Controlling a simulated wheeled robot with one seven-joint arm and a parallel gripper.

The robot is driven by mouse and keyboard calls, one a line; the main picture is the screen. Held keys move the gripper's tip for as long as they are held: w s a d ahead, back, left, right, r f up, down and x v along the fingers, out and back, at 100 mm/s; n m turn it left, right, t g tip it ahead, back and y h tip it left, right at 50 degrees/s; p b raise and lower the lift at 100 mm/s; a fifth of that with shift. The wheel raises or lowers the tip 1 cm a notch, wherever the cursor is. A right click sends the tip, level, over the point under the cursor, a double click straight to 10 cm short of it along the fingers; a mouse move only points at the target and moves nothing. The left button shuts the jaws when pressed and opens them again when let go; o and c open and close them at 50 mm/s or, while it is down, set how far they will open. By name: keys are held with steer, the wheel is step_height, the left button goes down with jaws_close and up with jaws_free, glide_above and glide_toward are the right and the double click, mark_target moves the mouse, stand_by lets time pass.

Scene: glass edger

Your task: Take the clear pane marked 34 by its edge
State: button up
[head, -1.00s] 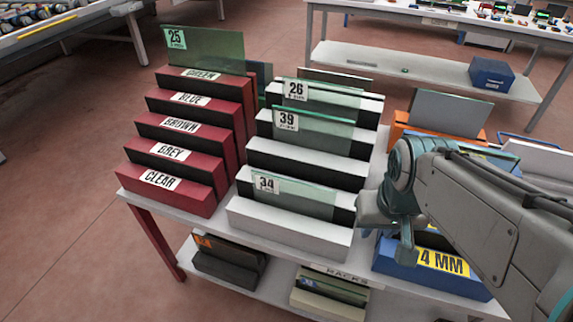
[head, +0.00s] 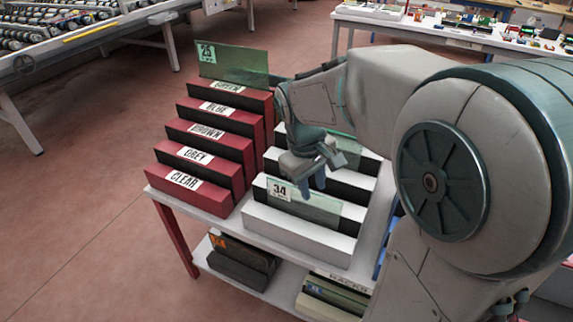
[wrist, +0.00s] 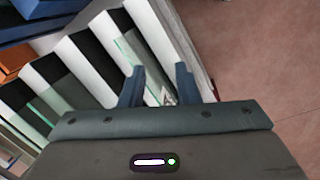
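The clear pane marked 34 (head: 325,210) stands upright in the front slot of the white stepped rack (head: 300,233), its label at the left end. My gripper (head: 311,184) is over the pane's upper edge, fingers pointing down. In the wrist view my gripper (wrist: 160,70) is open, with a blue finger on each side and part of the pane's label (wrist: 168,97) between them. I cannot tell whether the fingertips reach below the pane's top edge. The panes marked 26 and 39 are mostly hidden behind my arm in the head view.
A red stepped rack (head: 190,196) with colour labels stands close on the left, a green pane marked 25 (head: 235,64) in its back. Both racks are on a grey table (head: 163,193). Lower-shelf racks (head: 240,262) sit below. My arm hides the table's right side.

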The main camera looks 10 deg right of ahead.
steer(key=w+a+n+g+p, duration=0.1)
steer(key=w+n+g+p, duration=0.3)
steer(key=w, duration=0.6)
steer(key=n+t, duration=0.1)
steer(key=t, duration=0.1)
glide_above(302, 210)
steer(key=w+a+x, duration=0.2)
steer(key=x, duration=1.2)
steer(key=shift+w+d+f+h+p, duration=0.15)
steer(key=shift+f+h+p, duration=0.15)
steer(key=shift+f+h, duration=0.1)
steer(key=shift+r, duration=0.1)
jaws_close()
